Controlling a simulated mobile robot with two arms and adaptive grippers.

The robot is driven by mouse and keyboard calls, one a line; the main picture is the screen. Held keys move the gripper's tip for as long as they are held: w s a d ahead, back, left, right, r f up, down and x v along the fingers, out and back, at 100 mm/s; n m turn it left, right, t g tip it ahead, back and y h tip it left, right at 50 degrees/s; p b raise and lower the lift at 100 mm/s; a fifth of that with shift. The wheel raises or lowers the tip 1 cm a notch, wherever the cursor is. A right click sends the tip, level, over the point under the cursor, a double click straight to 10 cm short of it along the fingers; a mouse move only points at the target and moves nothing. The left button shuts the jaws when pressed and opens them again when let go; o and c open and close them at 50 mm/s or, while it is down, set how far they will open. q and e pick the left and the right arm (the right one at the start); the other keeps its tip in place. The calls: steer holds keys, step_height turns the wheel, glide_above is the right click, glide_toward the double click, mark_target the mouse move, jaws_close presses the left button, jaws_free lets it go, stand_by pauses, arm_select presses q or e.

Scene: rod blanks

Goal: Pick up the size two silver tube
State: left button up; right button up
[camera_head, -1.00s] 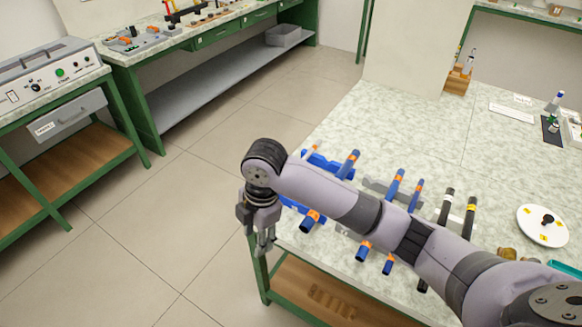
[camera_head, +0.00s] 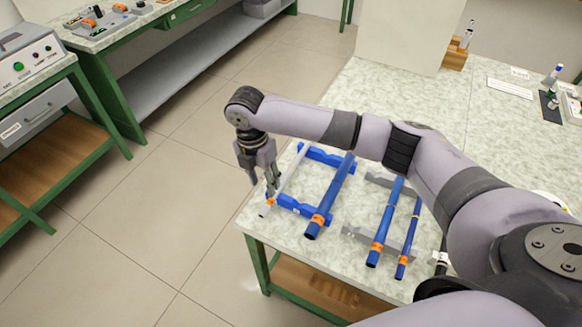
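A thin silver tube (camera_head: 288,178) with orange bands near its ends lies across a blue holder (camera_head: 314,213) at the table's left corner. Any size mark on it is too small to read. My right gripper (camera_head: 262,184) points down just left of the silver tube, near its front half. Its fingers are apart, with nothing visible between them. The right fingertip overlaps the tube's edge in the picture; I cannot tell if it touches. My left gripper is not in view.
A thick blue tube (camera_head: 331,195) lies on the same blue holder. Two more blue tubes, a thicker one (camera_head: 386,222) and a thinner one (camera_head: 409,240), lie on a grey holder (camera_head: 357,234). My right arm crosses above the table (camera_head: 395,95).

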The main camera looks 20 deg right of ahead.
mark_target(268, 203)
step_height(268, 203, down, 2)
steer(key=shift+s+f, duration=0.1)
steer(key=shift+f, duration=0.15)
steer(key=shift+s+f+p, duration=0.1)
steer(key=shift+f+p, duration=0.15)
steer(key=shift+p, duration=0.05)
steer(key=f, duration=0.2)
steer(key=f+p, duration=0.1)
steer(key=shift+s+f, duration=0.3)
steer(key=shift+f, duration=0.05)
steer(key=shift+d+f, duration=0.1)
steer(key=shift+f, duration=0.4)
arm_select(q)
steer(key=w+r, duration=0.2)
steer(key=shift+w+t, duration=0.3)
arm_select(e)
steer(key=shift+c, duration=0.6)
steer(key=c, duration=0.4)
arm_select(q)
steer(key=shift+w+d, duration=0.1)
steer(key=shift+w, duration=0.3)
arm_select(e)
jaws_close()
